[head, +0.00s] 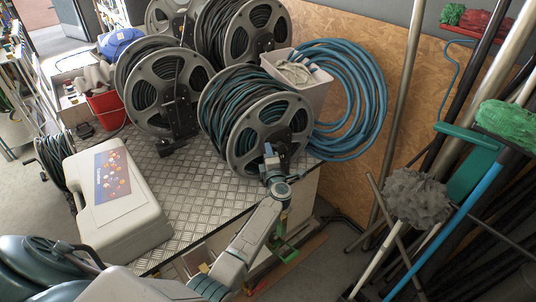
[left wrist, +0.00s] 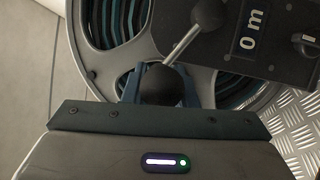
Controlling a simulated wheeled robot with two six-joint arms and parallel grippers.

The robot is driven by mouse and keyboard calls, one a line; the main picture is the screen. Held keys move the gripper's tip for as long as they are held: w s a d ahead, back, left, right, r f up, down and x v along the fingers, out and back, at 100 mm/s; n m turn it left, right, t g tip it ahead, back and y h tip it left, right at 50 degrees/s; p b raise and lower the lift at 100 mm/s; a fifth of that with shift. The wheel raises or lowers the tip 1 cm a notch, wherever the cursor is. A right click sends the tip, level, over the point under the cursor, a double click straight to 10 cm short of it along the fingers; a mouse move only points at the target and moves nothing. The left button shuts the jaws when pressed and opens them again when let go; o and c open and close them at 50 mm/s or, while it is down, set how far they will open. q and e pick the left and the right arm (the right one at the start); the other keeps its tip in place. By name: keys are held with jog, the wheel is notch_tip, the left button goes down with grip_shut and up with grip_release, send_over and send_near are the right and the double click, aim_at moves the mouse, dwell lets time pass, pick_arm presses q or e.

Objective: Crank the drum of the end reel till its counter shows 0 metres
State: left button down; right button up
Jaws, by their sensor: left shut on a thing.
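The end reel (head: 243,147) stands at the front right of the metal-topped bench, wound with dark green and blue hose. My left gripper (head: 268,153) is at the front face of this reel. In the left wrist view its two blue fingers (left wrist: 161,84) are shut on a round black crank knob (left wrist: 162,88). A grey crank arm (left wrist: 186,42) runs up and right from the knob to a black ball-shaped end over a dark panel. The counter (left wrist: 250,32) on that panel reads 0 m, turned sideways. A small switch (left wrist: 307,43) sits beside it. My right gripper does not show.
Other hose reels (head: 168,92) stand to the left and behind. A pale bin (head: 312,90) and a blue hose coil (head: 360,100) are at the right. A grey case (head: 120,205) lies at the bench's left. Poles and brushes (head: 420,200) lean at the right. Bare plate (head: 205,195) lies between.

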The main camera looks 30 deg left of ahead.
pick_arm(q)
jog(key=shift+w+r, duration=0.1)
jog(key=shift+r, duration=0.05)
jog(key=c, duration=1.3)
grip_release()
jog(key=shift+c, duration=0.2)
jog(key=shift+o, duration=0.9)
jog(key=shift+d, duration=0.1)
jog(key=shift+s+d+f, duration=0.15)
jog(key=shift+s+f, duration=0.1)
jog(key=b+v, duration=0.2)
jog(key=v, duration=0.8)
